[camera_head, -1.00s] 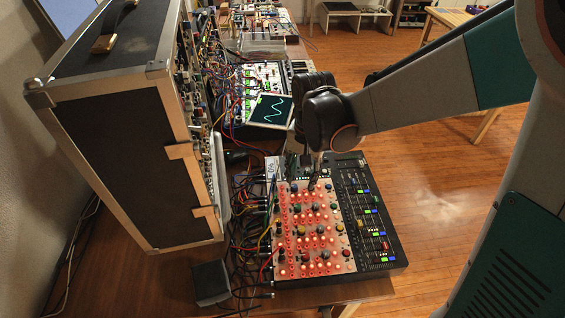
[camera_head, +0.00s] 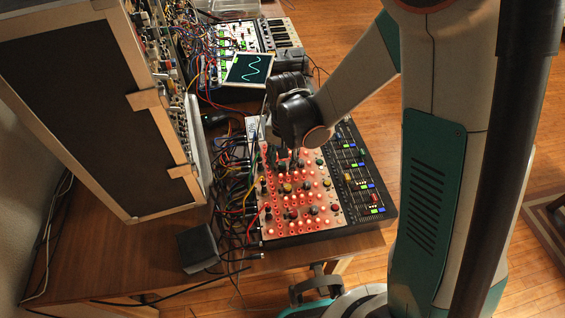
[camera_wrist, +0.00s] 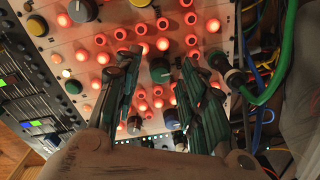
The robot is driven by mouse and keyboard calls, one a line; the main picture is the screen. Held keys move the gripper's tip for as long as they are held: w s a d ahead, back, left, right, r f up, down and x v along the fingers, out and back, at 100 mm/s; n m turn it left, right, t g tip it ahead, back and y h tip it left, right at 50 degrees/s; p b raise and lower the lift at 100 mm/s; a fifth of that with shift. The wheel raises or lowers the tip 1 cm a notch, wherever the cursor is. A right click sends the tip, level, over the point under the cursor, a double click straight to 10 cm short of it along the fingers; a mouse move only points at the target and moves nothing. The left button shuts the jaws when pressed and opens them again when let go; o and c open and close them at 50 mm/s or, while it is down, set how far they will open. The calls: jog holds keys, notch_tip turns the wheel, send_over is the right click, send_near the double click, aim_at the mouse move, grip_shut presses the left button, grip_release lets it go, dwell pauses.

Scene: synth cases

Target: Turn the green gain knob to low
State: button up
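A pink panel (camera_head: 274,225) of lit red sockets and coloured knobs lies on the table. In the wrist view, a dark green knob (camera_wrist: 160,69) sits between the two fingers of my gripper (camera_wrist: 161,62). The fingers are spread with a gap on both sides of it, and I cannot tell how near they are in depth. A smaller green knob (camera_wrist: 73,86) lies further left in that view. Panel labels are unreadable, so the gain mark cannot be read. In the head view, my gripper (camera_head: 288,165) points down over the panel's upper part and partly hides it.
A black fader strip (camera_head: 352,185) adjoins the panel's right side. Cables (camera_head: 232,195) crowd its left side, with a green cable (camera_wrist: 287,55) close to the fingers. A scope screen (camera_head: 248,70) stands behind, a large case (camera_head: 75,100) at left, a small black box (camera_head: 198,247) in front.

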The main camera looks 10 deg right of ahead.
jog(key=shift+f, duration=0.15)
jog(key=shift+c, duration=0.6)
grip_shut()
jog(key=n, duration=0.5)
jog(key=shift+n+b, duration=0.35)
jog(key=shift+n, duration=0.05)
jog(key=n, duration=0.5)
jog(key=shift+n, duration=0.4)
